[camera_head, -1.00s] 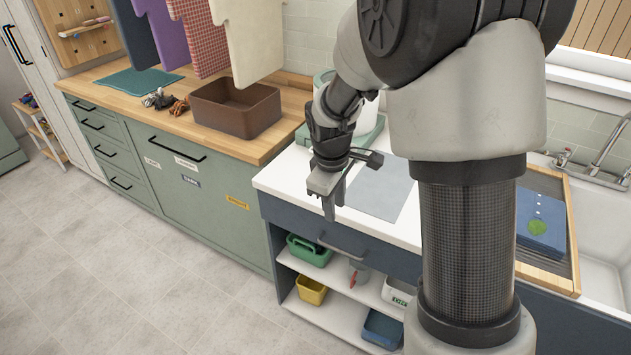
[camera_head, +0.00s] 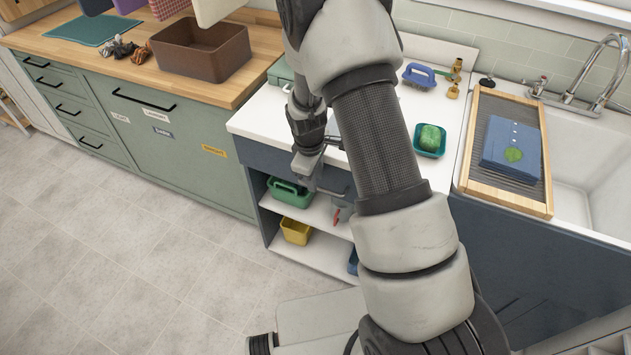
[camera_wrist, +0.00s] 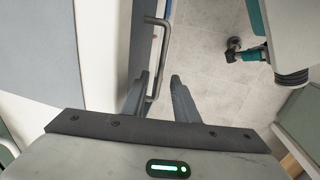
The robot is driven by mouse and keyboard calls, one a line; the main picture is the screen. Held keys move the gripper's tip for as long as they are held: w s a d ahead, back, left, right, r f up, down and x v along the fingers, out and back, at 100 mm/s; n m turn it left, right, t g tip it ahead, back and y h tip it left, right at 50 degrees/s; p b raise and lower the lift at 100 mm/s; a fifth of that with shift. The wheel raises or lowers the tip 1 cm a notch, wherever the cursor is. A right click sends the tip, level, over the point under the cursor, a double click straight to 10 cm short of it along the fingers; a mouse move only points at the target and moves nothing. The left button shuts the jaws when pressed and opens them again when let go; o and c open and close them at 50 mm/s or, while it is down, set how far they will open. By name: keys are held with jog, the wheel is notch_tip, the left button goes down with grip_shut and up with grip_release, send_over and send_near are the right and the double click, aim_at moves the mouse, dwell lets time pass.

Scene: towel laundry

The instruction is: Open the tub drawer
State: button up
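The tub drawer is a dark blue front (camera_head: 262,158) just under the white counter, above open shelves. Its grey bar handle (camera_wrist: 164,50) shows clearly in the wrist view, running along the drawer front. My gripper (camera_wrist: 158,92) is open there, with its two fingers apart and the near end of the handle appearing in the gap between them. I cannot tell whether either finger touches the bar. In the head view my gripper (camera_head: 306,172) is low in front of the drawer, and my arm hides much of the drawer front. The drawer looks closed.
Shelves below hold a green caddy (camera_head: 289,192) and a yellow bin (camera_head: 296,231). A green sponge dish (camera_head: 429,140), blue brush (camera_head: 420,76) and wooden drainboard (camera_head: 505,199) with a blue cloth are on the counter and sink. The floor (camera_head: 150,240) in front is clear.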

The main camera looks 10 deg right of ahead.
jog(key=shift+w+d+f, duration=0.15)
jog(key=shift+w+f, duration=0.05)
jog(key=shift+f, duration=0.9)
grip_shut()
dwell(0.7)
